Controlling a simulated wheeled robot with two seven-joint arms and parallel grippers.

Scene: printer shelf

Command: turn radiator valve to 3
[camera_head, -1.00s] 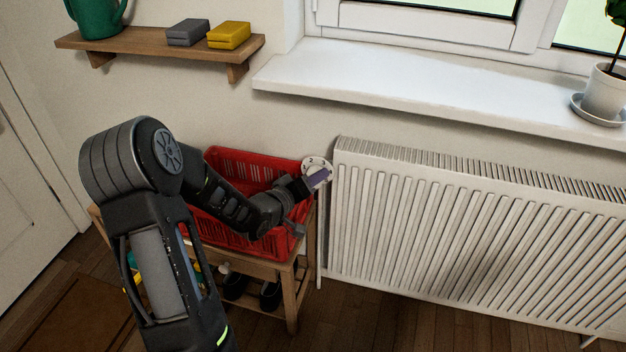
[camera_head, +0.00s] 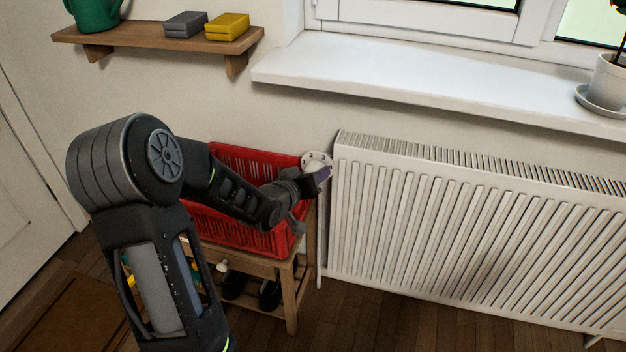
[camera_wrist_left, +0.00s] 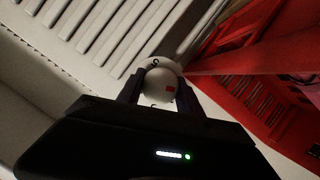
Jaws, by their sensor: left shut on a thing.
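The white radiator valve, with a numbered dial plate (camera_head: 314,160), sits at the upper left corner of the white radiator (camera_head: 440,240). My left gripper (camera_head: 322,176) is at the valve, largely hiding its knob in the head view. In the left wrist view the round white knob (camera_wrist_left: 158,86) lies between the two dark fingers, and my left gripper (camera_wrist_left: 160,92) is shut on it. My right gripper is not in view.
A red crate (camera_head: 240,240) stands on a wooden bench (camera_head: 300,290) just left of the valve, close under my left forearm. Shoes (camera_head: 270,294) lie below. The white windowsill (camera_head: 400,80) juts out above the radiator. A wall shelf (camera_head: 160,42) is at upper left.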

